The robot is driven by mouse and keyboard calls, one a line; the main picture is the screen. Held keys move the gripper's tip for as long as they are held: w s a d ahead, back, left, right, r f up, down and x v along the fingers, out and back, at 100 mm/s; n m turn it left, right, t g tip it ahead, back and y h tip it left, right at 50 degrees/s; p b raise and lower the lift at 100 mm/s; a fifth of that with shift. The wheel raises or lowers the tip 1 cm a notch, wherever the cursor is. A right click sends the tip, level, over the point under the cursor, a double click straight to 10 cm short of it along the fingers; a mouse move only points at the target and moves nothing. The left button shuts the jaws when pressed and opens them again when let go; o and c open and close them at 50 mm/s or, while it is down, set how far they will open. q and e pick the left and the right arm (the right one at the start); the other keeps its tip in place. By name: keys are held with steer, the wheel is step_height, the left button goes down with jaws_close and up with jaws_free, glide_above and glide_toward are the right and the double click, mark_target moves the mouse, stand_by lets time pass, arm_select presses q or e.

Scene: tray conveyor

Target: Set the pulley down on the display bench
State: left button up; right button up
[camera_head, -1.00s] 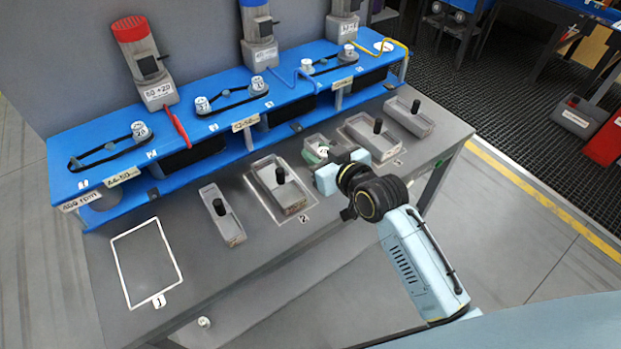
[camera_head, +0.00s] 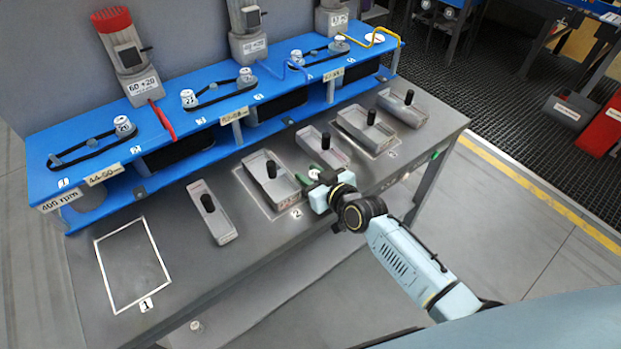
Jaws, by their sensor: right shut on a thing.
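My right gripper (camera_head: 316,178) is shut on a small pale pulley (camera_head: 315,174), which is partly hidden by the fingers. Gripper and pulley are over the grey bench (camera_head: 185,255), in front of a grey tray with a black peg (camera_head: 322,150) and right of the marker 2. I cannot tell whether the pulley touches the bench top. My left gripper is not in view.
Several grey trays with black pegs stand in a row, including a narrow one (camera_head: 212,217) and one in outline 2 (camera_head: 270,183). A white outline marked 1 (camera_head: 147,285) is empty. A blue shelf (camera_head: 100,160) with pulleys and belts runs behind.

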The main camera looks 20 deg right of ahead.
steer(key=shift+f, duration=0.2)
steer(key=o, duration=1)
steer(key=shift+c, duration=0.2)
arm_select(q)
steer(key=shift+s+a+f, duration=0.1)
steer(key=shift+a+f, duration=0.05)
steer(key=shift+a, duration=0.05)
arm_select(e)
steer(key=shift+r, duration=0.2)
arm_select(q)
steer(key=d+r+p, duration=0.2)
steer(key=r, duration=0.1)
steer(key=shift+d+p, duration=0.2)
steer(key=shift+p, duration=0.2)
arm_select(e)
steer(key=v, duration=1.2)
